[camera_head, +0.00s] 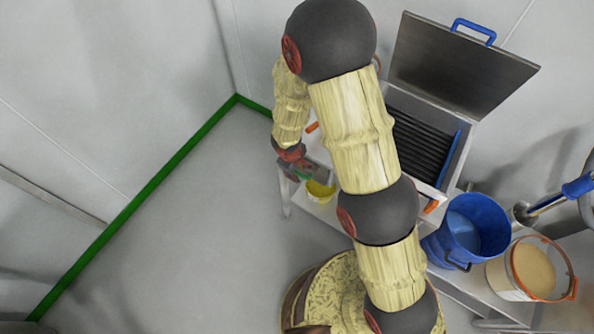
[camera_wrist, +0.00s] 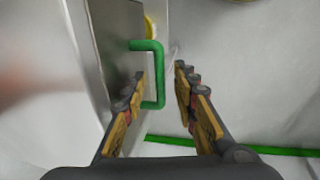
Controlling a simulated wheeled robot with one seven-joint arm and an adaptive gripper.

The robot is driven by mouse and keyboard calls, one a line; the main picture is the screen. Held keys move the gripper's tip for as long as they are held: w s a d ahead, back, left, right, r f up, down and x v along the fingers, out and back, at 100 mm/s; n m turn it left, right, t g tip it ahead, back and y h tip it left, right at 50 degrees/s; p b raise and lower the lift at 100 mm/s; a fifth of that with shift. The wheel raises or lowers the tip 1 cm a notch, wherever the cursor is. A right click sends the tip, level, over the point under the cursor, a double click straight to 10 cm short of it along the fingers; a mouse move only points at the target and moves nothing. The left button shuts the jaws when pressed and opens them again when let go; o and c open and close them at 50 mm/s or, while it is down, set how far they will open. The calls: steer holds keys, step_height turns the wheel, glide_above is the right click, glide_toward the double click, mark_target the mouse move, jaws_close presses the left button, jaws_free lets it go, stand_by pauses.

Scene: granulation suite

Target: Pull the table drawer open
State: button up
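The table drawer shows in the wrist view as a grey metal front (camera_wrist: 118,38) with a green U-shaped handle (camera_wrist: 160,85). My gripper (camera_wrist: 160,74) is open, one finger on each side of the handle's outer bar. The handle appears between or just beyond the fingertips; I cannot tell whether either finger touches it. In the head view my gripper (camera_head: 293,168) is at the table's left end, by the drawer. My arm hides much of the table (camera_head: 328,212) there, and how far the drawer stands out is unclear.
A yellow container (camera_head: 320,190) stands by the drawer. A metal box with a raised lid (camera_head: 460,65) is at the back. A blue bucket (camera_head: 474,230) and a tub of beige powder (camera_head: 532,272) stand at right. The floor (camera_head: 190,240) left of the table is clear.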

steer(key=shift+c, duration=0.8)
jaws_close()
